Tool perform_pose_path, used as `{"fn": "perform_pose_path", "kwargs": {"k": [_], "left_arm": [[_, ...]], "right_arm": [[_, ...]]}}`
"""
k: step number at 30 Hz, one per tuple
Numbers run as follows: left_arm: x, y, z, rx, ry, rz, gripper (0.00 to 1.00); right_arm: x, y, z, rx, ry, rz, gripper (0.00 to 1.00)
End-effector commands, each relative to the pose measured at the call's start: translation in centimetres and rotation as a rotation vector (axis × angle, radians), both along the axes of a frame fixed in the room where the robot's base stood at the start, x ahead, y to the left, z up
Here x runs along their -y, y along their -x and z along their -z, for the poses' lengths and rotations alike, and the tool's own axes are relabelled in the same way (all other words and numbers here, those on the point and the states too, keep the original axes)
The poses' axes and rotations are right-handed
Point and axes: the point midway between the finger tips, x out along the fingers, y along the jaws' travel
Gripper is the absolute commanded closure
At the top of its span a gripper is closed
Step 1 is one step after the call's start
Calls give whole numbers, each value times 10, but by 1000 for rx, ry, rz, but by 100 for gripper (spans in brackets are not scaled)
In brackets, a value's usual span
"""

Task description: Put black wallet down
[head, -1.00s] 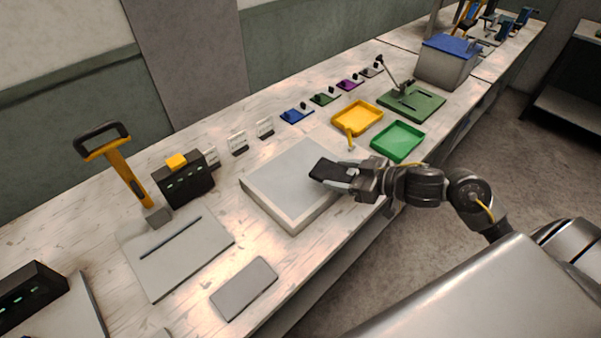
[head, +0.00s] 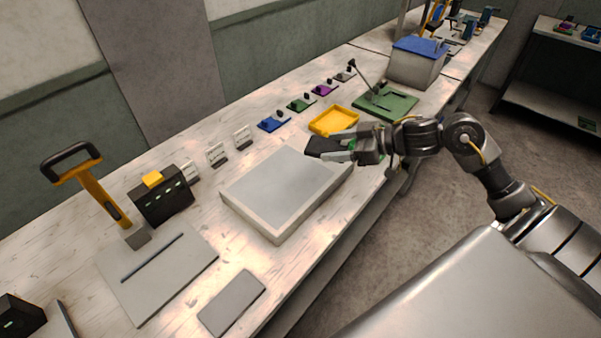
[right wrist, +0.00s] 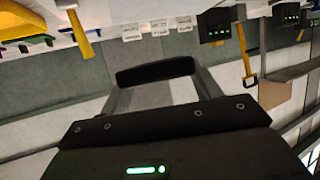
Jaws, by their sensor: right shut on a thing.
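The black wallet (head: 322,148) is in my right gripper (head: 342,150), held above the far right corner of a pale, shallow slab-like box (head: 275,185). I cannot tell the exact height of the wallet over it. In the right wrist view the wallet (right wrist: 155,72) sits as a dark bar between the two fingertips. The right gripper is shut on it. My left gripper is not in view.
A yellow tray (head: 335,121) and a green fixture plate (head: 388,104) lie beyond the gripper. A grey pad (head: 232,302) and a grey mat (head: 158,272) lie nearer. Bare bench shows between them.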

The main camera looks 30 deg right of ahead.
Motion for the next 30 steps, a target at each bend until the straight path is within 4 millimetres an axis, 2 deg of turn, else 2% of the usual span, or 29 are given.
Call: {"fn": "perform_pose_path", "kwargs": {"k": [3, 6, 10, 20, 23, 27, 30], "left_arm": [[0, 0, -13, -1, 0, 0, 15], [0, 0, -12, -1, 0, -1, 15], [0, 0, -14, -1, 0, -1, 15], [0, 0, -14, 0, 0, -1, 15], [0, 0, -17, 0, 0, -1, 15], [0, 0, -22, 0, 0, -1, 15], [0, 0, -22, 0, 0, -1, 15]], "right_arm": [[-30, -14, 8, 2, -7, -3, 64], [-43, -20, 33, -2, -7, 0, 64], [-55, -27, 51, -1, -4, 1, 64], [-63, -31, 64, 0, -1, 0, 64], [-70, -34, 76, -4, -4, 1, 64], [-69, -34, 95, -3, -3, 3, 64], [-69, -34, 101, 0, 0, 1, 64]]}}
